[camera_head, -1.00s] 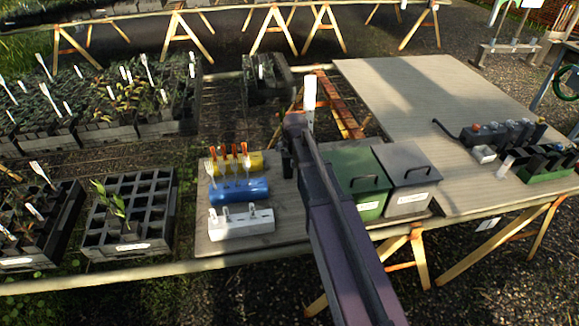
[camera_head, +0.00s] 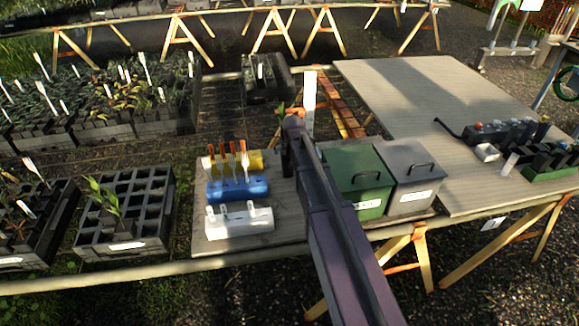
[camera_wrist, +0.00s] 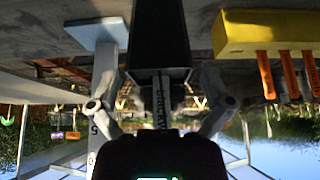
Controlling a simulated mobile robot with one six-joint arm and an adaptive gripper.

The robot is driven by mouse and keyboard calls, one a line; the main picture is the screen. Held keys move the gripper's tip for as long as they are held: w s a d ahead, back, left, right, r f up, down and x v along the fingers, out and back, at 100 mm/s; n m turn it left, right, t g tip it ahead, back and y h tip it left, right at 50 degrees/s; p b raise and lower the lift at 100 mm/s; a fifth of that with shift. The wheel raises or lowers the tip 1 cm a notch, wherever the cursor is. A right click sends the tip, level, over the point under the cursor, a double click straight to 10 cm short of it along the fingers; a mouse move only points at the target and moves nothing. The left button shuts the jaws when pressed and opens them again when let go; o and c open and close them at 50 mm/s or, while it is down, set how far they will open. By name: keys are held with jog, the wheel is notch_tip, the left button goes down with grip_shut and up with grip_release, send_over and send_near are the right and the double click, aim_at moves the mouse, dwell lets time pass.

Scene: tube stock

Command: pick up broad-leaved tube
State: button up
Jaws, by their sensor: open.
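In the head view my arm reaches over the bench to my gripper, which is partly hidden by my own links. In the wrist view my gripper (camera_wrist: 160,88) is open, with a finger on each side. A dark, square-sided block (camera_wrist: 158,32), looking like a black tube, stands just ahead between the fingers; contact is not visible. A small green leafy bit (camera_head: 282,108) shows beside the arm's end in the head view; I cannot tell whether it belongs to that block. Another leafy plant (camera_head: 104,198) stands in a mostly empty black tray (camera_head: 153,243) at the left.
Yellow (camera_head: 249,157), blue (camera_head: 247,188) and white (camera_head: 249,226) label holders stand left of my arm. The yellow holder also shows close in the wrist view (camera_wrist: 235,35). A white post (camera_head: 309,95) stands just right of my gripper. Green (camera_head: 357,170) and grey (camera_head: 415,185) bins stand right.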

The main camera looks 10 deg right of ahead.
jog(key=shift+w+f, duration=0.25)
jog(key=shift+f, duration=0.15)
dwell(0.3)
jog(key=c, duration=1.3)
